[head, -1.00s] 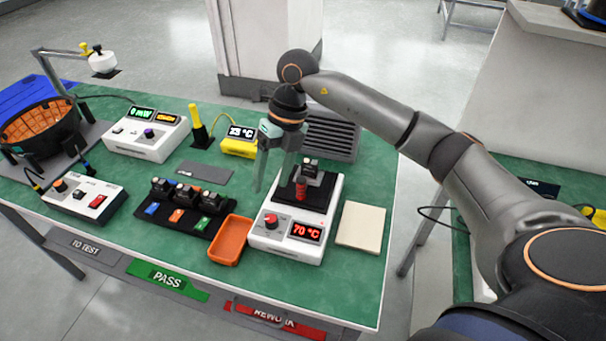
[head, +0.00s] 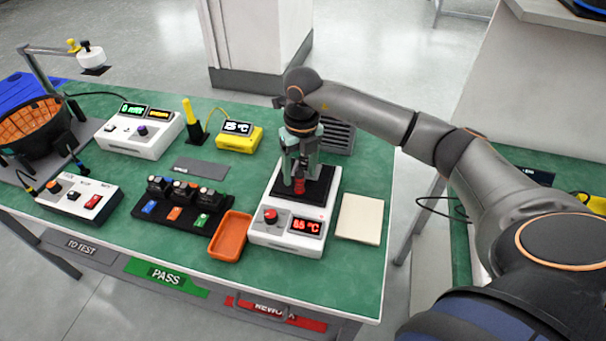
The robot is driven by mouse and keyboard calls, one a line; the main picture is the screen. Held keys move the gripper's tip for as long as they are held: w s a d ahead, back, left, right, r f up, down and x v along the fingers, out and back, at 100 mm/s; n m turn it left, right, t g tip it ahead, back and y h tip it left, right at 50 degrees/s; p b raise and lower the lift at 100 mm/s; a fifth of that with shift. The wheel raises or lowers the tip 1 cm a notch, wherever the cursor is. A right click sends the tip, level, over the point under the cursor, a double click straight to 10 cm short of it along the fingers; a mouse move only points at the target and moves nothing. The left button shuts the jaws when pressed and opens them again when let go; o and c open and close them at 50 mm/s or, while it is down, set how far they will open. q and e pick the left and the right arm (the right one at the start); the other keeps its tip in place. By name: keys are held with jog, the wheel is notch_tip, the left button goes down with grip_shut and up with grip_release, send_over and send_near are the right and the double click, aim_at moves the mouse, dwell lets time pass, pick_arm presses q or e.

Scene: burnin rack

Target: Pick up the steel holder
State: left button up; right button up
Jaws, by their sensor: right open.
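The hot plate unit (head: 262,238) is a white box with a black top, a red knob and a red display that seems to read 65 °C. The steel holder (head: 301,173) stands on the black top, with a red part (head: 299,186) at its front. It is mostly hidden by my right gripper (head: 298,172). That gripper points down over the holder, with its open fingers to either side of it. Whether the fingers touch the holder cannot be told. My left gripper is out of view.
An orange tray (head: 230,237) stands left of the hot plate and a cream pad (head: 359,219) lies right of it. A black rack (head: 171,222) with several small modules is further left. A grey vented box (head: 338,136) stands behind my gripper.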

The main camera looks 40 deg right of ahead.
jog(key=shift+f, duration=1.35)
grip_shut()
